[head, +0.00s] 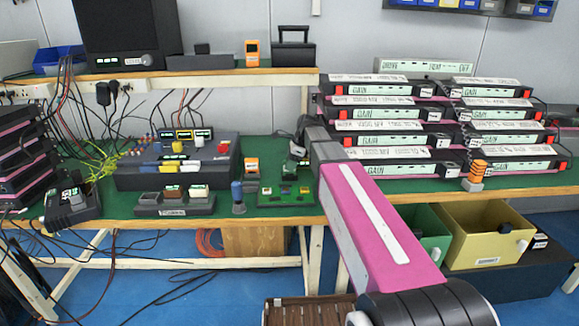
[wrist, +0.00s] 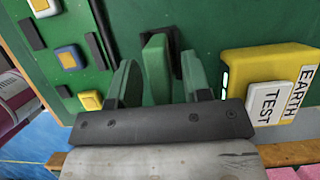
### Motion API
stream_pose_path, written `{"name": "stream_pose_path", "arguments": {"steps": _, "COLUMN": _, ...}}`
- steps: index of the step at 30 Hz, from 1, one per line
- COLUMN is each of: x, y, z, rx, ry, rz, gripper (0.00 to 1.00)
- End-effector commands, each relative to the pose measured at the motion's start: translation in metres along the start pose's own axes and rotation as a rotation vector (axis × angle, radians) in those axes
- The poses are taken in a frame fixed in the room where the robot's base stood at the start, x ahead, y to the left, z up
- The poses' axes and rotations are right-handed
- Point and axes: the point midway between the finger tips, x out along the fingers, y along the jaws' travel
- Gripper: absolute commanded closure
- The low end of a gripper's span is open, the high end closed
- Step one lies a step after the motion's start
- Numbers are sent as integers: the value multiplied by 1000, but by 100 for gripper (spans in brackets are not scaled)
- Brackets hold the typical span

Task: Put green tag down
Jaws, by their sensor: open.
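The green tag (wrist: 157,68) shows in the wrist view as a flat green piece standing between my two fingers. My gripper (wrist: 158,80) is open, with a finger on each side of the tag and a gap on both sides. A dark piece sits just behind the tag's upper part. The tag's lower end is hidden by the dark gripper bar. In the head view my gripper (head: 297,158) is over the green bench top, above the green board (head: 285,203); the tag cannot be made out there.
A yellow tester (wrist: 260,75) marked EARTH TEST lies close to the right finger in the wrist view. Yellow and blue buttons (wrist: 68,57) are at left. In the head view, stacked transceivers (head: 385,127) stand right of my arm, and a dark console (head: 180,165) stands left.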

Motion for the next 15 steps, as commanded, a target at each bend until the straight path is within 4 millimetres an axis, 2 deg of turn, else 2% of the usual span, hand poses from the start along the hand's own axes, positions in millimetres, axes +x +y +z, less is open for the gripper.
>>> {"name": "stream_pose_path", "arguments": {"steps": 15, "x": -90, "y": 0, "z": 0, "rx": 0, "ry": 0, "rz": -2, "gripper": 56}}
